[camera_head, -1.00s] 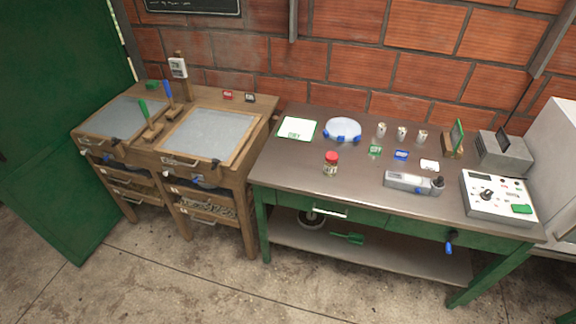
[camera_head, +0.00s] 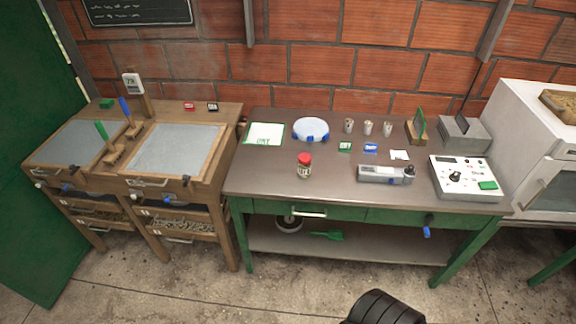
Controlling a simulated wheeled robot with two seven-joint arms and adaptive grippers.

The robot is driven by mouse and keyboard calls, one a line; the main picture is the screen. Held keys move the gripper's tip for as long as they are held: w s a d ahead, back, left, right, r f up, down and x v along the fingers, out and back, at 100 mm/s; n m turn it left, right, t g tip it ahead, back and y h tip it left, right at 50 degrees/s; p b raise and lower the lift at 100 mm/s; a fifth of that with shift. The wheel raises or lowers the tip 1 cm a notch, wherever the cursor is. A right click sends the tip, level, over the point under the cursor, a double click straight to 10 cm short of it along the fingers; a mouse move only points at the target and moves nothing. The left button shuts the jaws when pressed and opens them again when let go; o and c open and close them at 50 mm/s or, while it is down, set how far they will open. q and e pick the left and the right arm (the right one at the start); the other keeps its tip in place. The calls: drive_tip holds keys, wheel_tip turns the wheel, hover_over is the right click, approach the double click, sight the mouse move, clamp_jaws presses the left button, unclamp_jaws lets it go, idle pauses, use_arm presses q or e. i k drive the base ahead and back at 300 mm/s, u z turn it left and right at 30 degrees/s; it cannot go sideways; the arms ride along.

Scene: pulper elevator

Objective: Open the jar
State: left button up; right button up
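A small clear jar (camera_head: 303,171) with a red lid (camera_head: 305,159) stands upright on the dark top of the green-legged table (camera_head: 262,181), left of the middle. The lid sits on the jar. A black ribbed rounded part at the bottom edge looks like a piece of my own arm. Neither gripper's fingers show in the view, and nothing touches the jar.
Right of the jar lie a grey handheld device (camera_head: 385,174) and a white control box (camera_head: 466,178). Behind it are a blue-and-white round dish (camera_head: 311,130), a white sheet (camera_head: 264,134) and several small cups. A wooden tray bench (camera_head: 127,172) stands left. Tabletop around the jar is clear.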

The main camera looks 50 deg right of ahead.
sight(304, 171)
drive_tip(key=i, duration=1.15)
drive_tip(key=z, duration=1.95)
